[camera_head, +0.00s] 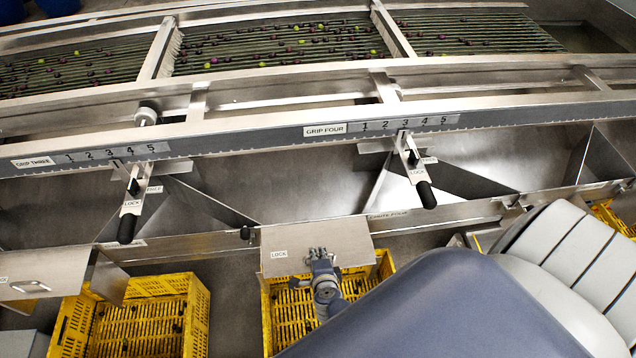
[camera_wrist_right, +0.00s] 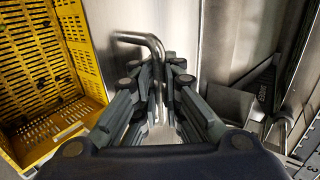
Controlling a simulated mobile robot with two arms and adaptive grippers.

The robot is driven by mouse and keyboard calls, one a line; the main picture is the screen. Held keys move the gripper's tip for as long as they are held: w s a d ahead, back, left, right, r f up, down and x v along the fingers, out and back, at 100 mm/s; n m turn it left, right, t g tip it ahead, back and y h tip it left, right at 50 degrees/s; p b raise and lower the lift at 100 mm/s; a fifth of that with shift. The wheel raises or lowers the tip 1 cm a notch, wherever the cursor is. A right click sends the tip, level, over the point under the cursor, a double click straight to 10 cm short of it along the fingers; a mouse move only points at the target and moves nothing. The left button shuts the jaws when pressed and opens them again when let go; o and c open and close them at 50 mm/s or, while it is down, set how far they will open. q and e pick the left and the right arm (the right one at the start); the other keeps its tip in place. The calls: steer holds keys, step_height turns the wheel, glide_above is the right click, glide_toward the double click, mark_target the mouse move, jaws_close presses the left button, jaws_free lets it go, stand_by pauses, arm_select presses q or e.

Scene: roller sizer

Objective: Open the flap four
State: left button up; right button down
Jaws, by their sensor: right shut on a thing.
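Flap four is the grey metal plate (camera_head: 345,240) with a "LOCK" label, below the "CHUTE FOUR" label on the machine's front rail. My right gripper (camera_head: 318,258) is at its lower front, shut on the flap's handle. In the right wrist view, the bent metal handle (camera_wrist_right: 148,42) runs down between the fingers of my right gripper (camera_wrist_right: 155,85), and the flap's bare metal (camera_wrist_right: 175,25) lies behind it. The fingers hide most of the handle in the head view. I cannot tell the flap's exact angle. My left gripper is not in view.
Yellow crates stand under the chutes, one below this flap (camera_head: 270,325) and one at left (camera_head: 203,305). Another flap (camera_head: 50,272) with a bar handle is at far left. Black-gripped levers (camera_head: 427,195) and (camera_head: 127,228) stick out from the sizer above.

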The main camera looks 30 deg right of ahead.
steer(key=shift+a+r, duration=0.15)
steer(key=shift+r, duration=0.1)
stand_by(0.3)
steer(key=c, duration=2)
jaws_free()
steer(key=shift+o, duration=0.2)
steer(key=shift+s+r, duration=0.15)
steer(key=shift+s, duration=0.05)
steer(key=shift+s+a+r, duration=0.1)
steer(key=shift+s, duration=0.1)
steer(key=v, duration=0.7)
